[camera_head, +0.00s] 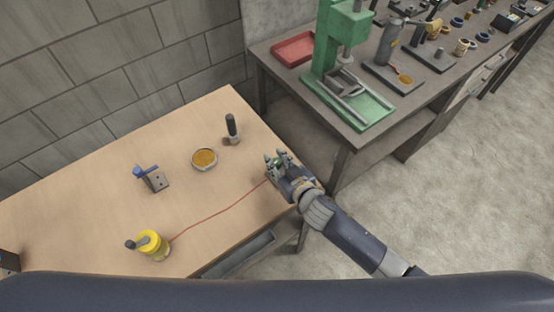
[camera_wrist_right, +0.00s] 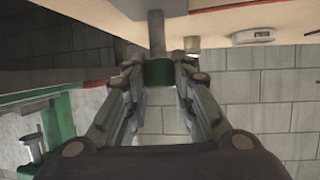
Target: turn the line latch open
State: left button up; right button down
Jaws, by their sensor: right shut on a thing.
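My right gripper (camera_head: 277,160) is at the right edge of the wooden table (camera_head: 110,180). In the right wrist view its fingers (camera_wrist_right: 160,72) are shut on a green part (camera_wrist_right: 158,73) at the end of a grey post (camera_wrist_right: 156,30). In the head view the fingers mostly hide this part. A thin red line (camera_head: 217,212) runs across the table from a yellow reel (camera_head: 152,244) to just beside the right gripper. I cannot tell for certain whether the green part is the line latch. My left gripper is in neither view.
On the table stand a blue-topped metal bracket (camera_head: 152,177), a round dish with amber contents (camera_head: 204,159) and a black-handled upright tool (camera_head: 232,128). A darker bench with a green press (camera_head: 335,60) and red tray (camera_head: 296,49) stands behind. The table's middle is mostly clear.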

jog(key=shift+w+d+r+n+g+y+p, duration=0.1)
jog(key=shift+n+g+y+p, duration=0.35)
jog(key=shift+n+y, duration=0.1)
jog(key=shift+w+d+r+n+g+y+p, duration=0.1)
jog(key=shift+n+g+y+p, duration=0.25)
jog(key=shift+n+y+p, duration=0.15)
jog(key=shift+f+n+g+y, duration=0.1)
jog(key=shift+n+g+y, duration=0.8)
jog(key=shift+n, duration=0.25)
jog(key=shift+w+n+g+y, duration=0.1)
jog(key=shift+n+g+y, duration=0.35)
jog(key=shift+n+g, duration=0.25)
jog(key=shift+f+n+g+y+b, duration=0.25)
jog(key=shift+n+g+y+b, duration=0.35)
jog(key=shift+n+g+b, duration=0.45)
jog(key=n+g+b, duration=0.4)
jog(key=g+b, duration=0.1)
jog(key=b, duration=0.3)
jog(key=n+g+b, duration=0.4)
jog(key=b, duration=0.3)
jog(key=shift+a+f+n+g+b, duration=0.1)
jog(key=shift+a+n+g+b, duration=0.05)
jog(key=shift+n+g+b, duration=0.15)
jog(key=shift+r+n+g+b, duration=0.3)
jog(key=shift+g+b, duration=0.25)
jog(key=shift+b, duration=0.25)
jog(key=c, duration=1.3)
grip_release()
jog(key=shift+c, duration=0.2)
